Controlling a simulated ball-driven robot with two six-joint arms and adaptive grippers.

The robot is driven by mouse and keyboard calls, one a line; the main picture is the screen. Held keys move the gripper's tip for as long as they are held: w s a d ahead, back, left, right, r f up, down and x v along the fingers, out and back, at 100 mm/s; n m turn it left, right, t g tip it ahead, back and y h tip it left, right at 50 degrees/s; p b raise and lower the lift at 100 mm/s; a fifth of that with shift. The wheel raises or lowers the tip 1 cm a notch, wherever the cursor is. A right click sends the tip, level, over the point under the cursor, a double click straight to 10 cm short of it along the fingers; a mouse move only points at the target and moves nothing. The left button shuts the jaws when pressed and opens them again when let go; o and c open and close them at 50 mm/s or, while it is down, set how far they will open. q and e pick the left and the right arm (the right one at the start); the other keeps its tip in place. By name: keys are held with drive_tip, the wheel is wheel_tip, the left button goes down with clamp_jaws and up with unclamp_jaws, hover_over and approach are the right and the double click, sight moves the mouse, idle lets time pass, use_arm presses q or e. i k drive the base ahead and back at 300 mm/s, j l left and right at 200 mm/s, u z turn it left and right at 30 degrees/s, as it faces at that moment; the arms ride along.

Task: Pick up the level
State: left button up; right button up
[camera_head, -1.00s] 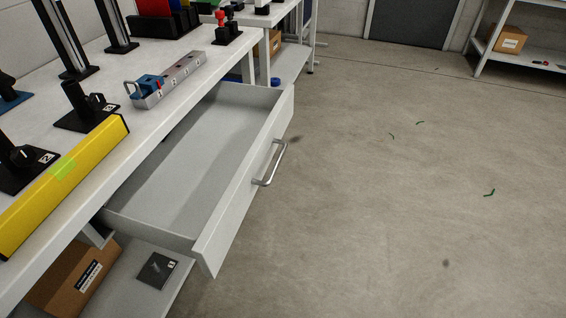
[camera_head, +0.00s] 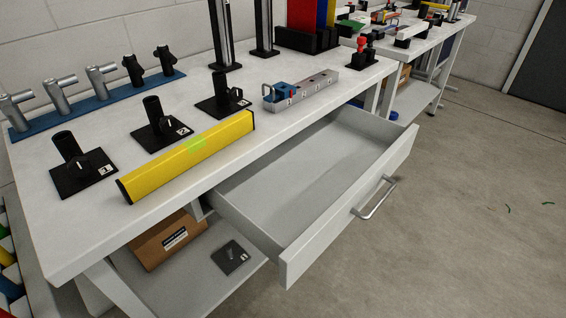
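The level (camera_head: 172,168) is a long yellow bar with black end caps and a bright green patch near its middle. It lies on the white workbench (camera_head: 75,232), along the front edge and slanted from lower left to upper right. All of it shows and nothing covers it. Neither of my grippers is in the head view.
An open, empty drawer (camera_head: 348,218) juts out below the bench top, right of the level. Black numbered stands (camera_head: 160,131) are behind the level. A metal block with a blue clamp (camera_head: 303,92) lies to its right. Clear floor (camera_head: 470,220) is at right.

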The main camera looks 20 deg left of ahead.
sight(139, 183)
drive_tip(key=u, duration=1.1)
